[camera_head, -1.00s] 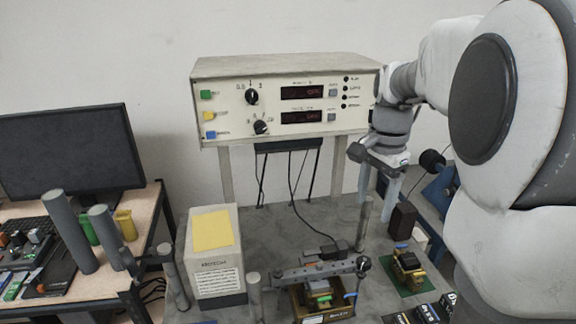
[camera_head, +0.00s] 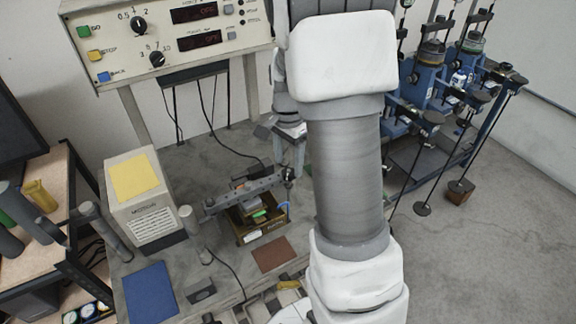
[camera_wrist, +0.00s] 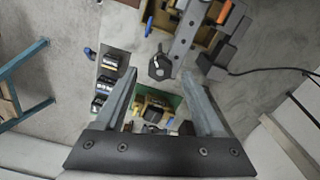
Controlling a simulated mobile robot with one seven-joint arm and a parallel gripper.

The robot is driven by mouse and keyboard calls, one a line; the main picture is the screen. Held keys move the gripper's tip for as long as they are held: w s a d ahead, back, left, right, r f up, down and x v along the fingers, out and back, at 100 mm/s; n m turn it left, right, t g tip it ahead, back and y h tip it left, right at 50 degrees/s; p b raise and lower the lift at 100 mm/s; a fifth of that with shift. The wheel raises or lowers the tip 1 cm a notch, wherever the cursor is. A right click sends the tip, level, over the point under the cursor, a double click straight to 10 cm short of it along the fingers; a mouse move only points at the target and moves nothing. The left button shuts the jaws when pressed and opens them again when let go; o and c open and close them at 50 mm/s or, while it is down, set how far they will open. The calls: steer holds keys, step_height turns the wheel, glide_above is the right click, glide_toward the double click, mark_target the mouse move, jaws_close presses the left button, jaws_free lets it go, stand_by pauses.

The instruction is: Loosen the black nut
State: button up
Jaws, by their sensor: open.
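A dark metal bar (camera_head: 245,191) spans the bench over a brown box. A small black nut (camera_head: 288,174) sits at the bar's right end. In the wrist view the same dark round nut (camera_wrist: 159,68) shows at the near end of the bar, between the tips of my fingers in the picture. My gripper (camera_head: 291,158) is open and empty, pointing down above that end of the bar. The wrist view also shows my gripper's two spread fingers (camera_wrist: 159,75). I cannot tell the height left between the fingertips and the nut.
The brown open box (camera_head: 262,227) stands under the bar. A grey post (camera_head: 189,221) and a cream box (camera_head: 143,205) stand at the left. A cream control panel (camera_head: 170,40) stands behind. In the wrist view a green circuit board (camera_wrist: 158,106) lies below my fingers.

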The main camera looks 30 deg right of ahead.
mark_target(289, 174)
steer(key=shift+f, duration=1.3)
jaws_close()
